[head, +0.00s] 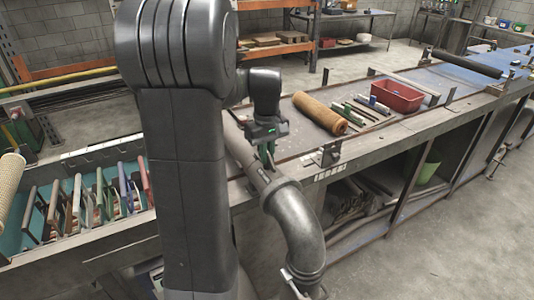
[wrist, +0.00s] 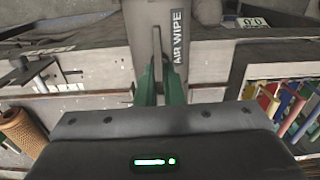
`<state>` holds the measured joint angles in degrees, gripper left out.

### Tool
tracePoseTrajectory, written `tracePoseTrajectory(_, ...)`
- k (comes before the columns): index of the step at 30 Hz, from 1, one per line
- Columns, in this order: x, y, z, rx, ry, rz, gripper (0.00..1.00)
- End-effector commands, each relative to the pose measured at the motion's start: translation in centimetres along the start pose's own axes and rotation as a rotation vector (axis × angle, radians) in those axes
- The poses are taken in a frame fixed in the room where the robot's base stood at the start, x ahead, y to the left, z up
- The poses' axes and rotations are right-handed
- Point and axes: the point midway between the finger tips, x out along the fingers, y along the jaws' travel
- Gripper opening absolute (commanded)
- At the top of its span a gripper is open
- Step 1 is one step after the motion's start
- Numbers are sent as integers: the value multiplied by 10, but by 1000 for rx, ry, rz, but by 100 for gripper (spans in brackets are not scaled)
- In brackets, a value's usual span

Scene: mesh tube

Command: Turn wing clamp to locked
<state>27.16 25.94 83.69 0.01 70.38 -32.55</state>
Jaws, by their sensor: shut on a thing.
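My gripper (head: 267,160) points down at the grey pipe (head: 292,205), just above its elbow. In the wrist view its green fingertips (wrist: 160,78) are close together on a narrow grey piece in front of the pipe (wrist: 165,30). This piece seems to be the wing clamp (wrist: 159,68), mostly hidden by the fingers. Its angle, and whether it is locked, cannot be told.
A long bench (head: 400,130) runs right, bearing a tan mesh roll (head: 318,112) and a red bin (head: 397,96). A metal bracket (head: 329,154) stands on its edge right of my gripper. A rack of coloured pieces (head: 90,200) is at left. A light metal fitting (head: 297,283) shows below the elbow.

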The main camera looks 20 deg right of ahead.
Motion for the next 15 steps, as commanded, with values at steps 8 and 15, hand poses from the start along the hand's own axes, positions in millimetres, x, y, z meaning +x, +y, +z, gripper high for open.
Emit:
tracePoseTrajectory(8, -1, 0, 0, 0, 2, 1, 29)
tracePoseTrajectory(15, -2, 0, 0, 0, 1, 1, 29)
